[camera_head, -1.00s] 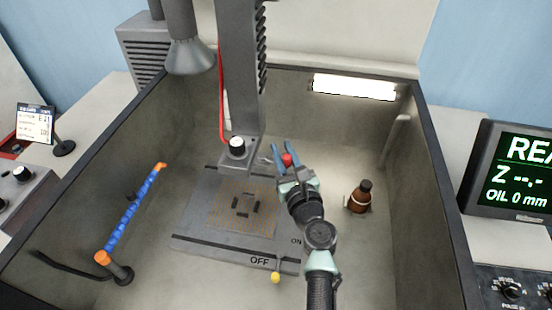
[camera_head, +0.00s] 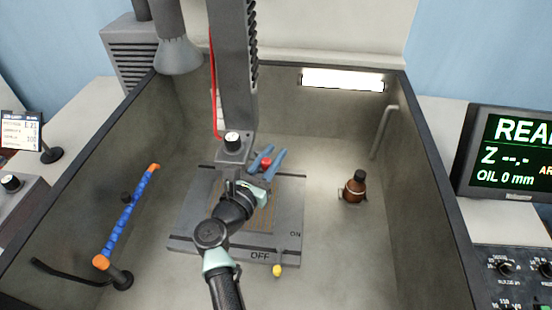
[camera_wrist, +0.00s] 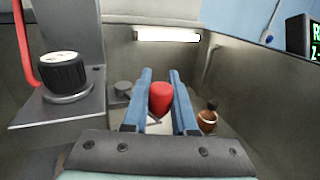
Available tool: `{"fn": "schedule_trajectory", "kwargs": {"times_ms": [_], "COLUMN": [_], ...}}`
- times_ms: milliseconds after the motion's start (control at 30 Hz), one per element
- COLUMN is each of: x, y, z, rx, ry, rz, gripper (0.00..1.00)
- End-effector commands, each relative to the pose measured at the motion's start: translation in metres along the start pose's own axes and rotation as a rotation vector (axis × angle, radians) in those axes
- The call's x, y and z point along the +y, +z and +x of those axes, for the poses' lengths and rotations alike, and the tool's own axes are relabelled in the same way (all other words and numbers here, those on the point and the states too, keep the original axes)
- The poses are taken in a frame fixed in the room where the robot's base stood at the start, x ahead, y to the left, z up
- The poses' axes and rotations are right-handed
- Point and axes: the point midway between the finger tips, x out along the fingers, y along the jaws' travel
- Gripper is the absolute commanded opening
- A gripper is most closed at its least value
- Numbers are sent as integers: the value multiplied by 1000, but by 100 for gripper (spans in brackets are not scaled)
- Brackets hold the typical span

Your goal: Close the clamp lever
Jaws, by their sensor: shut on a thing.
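The clamp lever's red knob (camera_head: 266,162) is beside and slightly in front of the grey machine head (camera_head: 232,145). My gripper (camera_head: 267,159) is shut on this red knob, with one blue finger on each side. In the wrist view the knob (camera_wrist: 161,98) sits between the two blue fingers (camera_wrist: 160,97). A short part of a thin grey rod shows below the knob; the rest of the lever is hidden by the fingers. The head (camera_wrist: 65,110) with its black-and-white dial stands close to the left.
Below is a grey plate (camera_head: 285,215) marked OFF and ON, with a yellow-tipped lever (camera_head: 277,270) at its front. A brown bottle (camera_head: 355,187) stands to the right. A blue-and-orange hose (camera_head: 125,217) stands at the left.

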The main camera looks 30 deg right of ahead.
Motion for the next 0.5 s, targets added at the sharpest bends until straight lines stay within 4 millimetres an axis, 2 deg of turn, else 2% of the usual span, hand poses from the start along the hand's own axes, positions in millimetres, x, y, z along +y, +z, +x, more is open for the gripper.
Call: {"fn": "schedule_trajectory", "kwargs": {"times_ms": [33,500], "x": [5,5], "y": [-3,2], "z": [-2,-8], "rx": [-5,-3], "ry": [-22,-168], "rz": [6,2], "gripper": [0,0]}}
